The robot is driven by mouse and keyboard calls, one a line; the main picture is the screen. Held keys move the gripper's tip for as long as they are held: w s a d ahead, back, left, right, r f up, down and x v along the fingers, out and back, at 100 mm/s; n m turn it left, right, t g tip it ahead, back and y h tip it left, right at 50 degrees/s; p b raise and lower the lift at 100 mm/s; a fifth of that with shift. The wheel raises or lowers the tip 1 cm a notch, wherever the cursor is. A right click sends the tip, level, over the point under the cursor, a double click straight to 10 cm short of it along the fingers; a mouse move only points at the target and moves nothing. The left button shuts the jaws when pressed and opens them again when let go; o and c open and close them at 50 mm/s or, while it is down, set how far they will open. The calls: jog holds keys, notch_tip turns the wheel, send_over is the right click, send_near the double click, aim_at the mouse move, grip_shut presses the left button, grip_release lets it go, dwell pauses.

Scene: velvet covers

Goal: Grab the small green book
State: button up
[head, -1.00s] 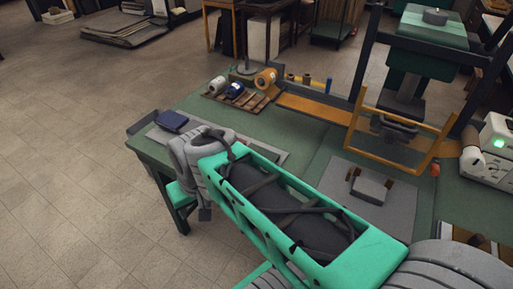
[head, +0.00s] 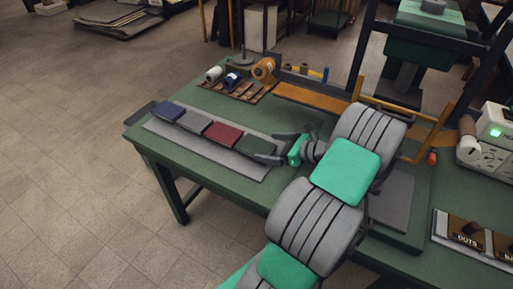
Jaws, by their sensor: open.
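The small dark green book (head: 251,146) lies flat at the right end of a row on the grey mat (head: 181,138). A red book (head: 223,134), a grey book (head: 194,121) and a dark blue book (head: 168,111) lie to its left. My gripper (head: 268,147) is open at the green book's right end, with its dark fingers pointing left. One finger is on the far side and one on the near side. The near finger overlaps the book's edge in the picture; I cannot tell whether it touches.
A wooden rack (head: 238,91) with spools stands behind the row. An upright yellow frame (head: 408,125) and a white machine (head: 487,141) are to the right. A lettered box (head: 470,234) lies at the front right. The table's left front edge is clear.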

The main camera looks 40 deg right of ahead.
aim_at(258, 146)
jog(key=x, duration=0.4)
jog(key=shift+w+a+f, duration=0.1)
jog(key=shift+a+f, duration=0.05)
jog(key=shift+a, duration=0.1)
jog(key=shift+c, duration=0.2)
jog(key=c, duration=1.4)
